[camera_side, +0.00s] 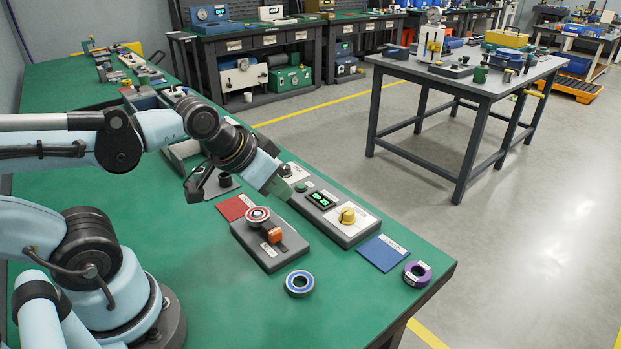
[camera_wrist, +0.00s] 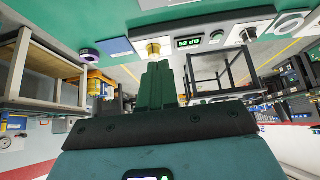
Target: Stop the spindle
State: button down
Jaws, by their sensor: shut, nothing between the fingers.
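The control box (camera_side: 338,212) sits on the green bench, with a green button (camera_side: 301,188), a lit green display (camera_side: 321,200) and a yellow knob (camera_side: 347,215). The display also shows in the wrist view (camera_wrist: 188,43), as does the yellow knob (camera_wrist: 153,49). Contact is unclear.
A red mat (camera_side: 234,207) and a blue mat (camera_side: 383,253) lie on the bench. A blue ring (camera_side: 299,283) and a purple ring (camera_side: 417,273) lie near the bench's front edge. More devices stand behind my gripper. The front-left bench surface is partly clear.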

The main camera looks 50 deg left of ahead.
dwell(0.4)
jog(key=n+t+y, duration=0.2)
jog(key=n, duration=0.9)
send_over(298, 188)
jog(key=shift+a+f, duration=0.1)
jog(key=shift+f, duration=0.05)
jog(key=shift+f, duration=4.4)
jog(key=shift+f, duration=0.1)
jog(key=shift+f, duration=0.35)
